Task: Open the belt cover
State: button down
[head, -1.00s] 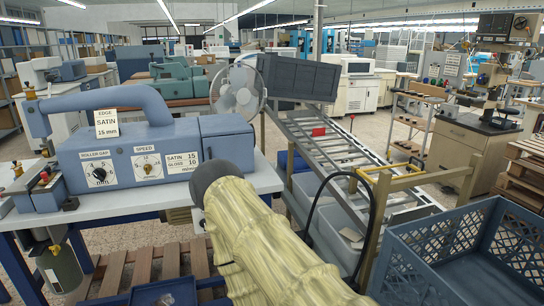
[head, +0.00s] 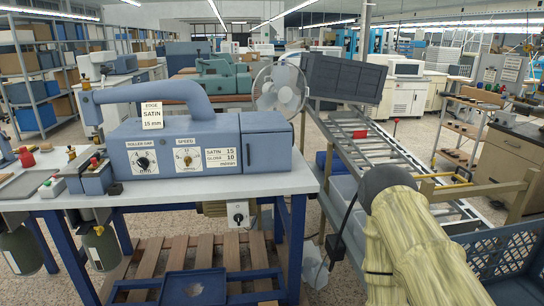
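The blue machine (head: 195,145) stands on a white-topped bench, with a big curved arm, two dials and setting cards. At its right end is a boxy blue housing (head: 266,152), which looks like the belt cover. Its front panel sits flush and looks closed, and no belt shows. My own arm, in a pale yellow sleeve with a dark rounded joint, fills the lower right of the head view, to the right of the machine and apart from it. My gripper is not in view.
The white bench top (head: 285,183) has a little bare room right of the machine. A slanted roller conveyor (head: 370,150) and a blue crate (head: 490,245) lie to the right. A fan (head: 281,88) stands behind. Wooden slats and a blue tray (head: 195,288) are below the bench.

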aim_at(266, 151)
jog(key=k, duration=1.3)
jog(key=u, duration=0.6)
jog(key=i, duration=0.65)
jog(key=u, duration=0.7)
jog(key=i, duration=0.65)
jog(key=z, duration=0.6)
jog(key=i, duration=0.7)
jog(key=z, duration=0.55)
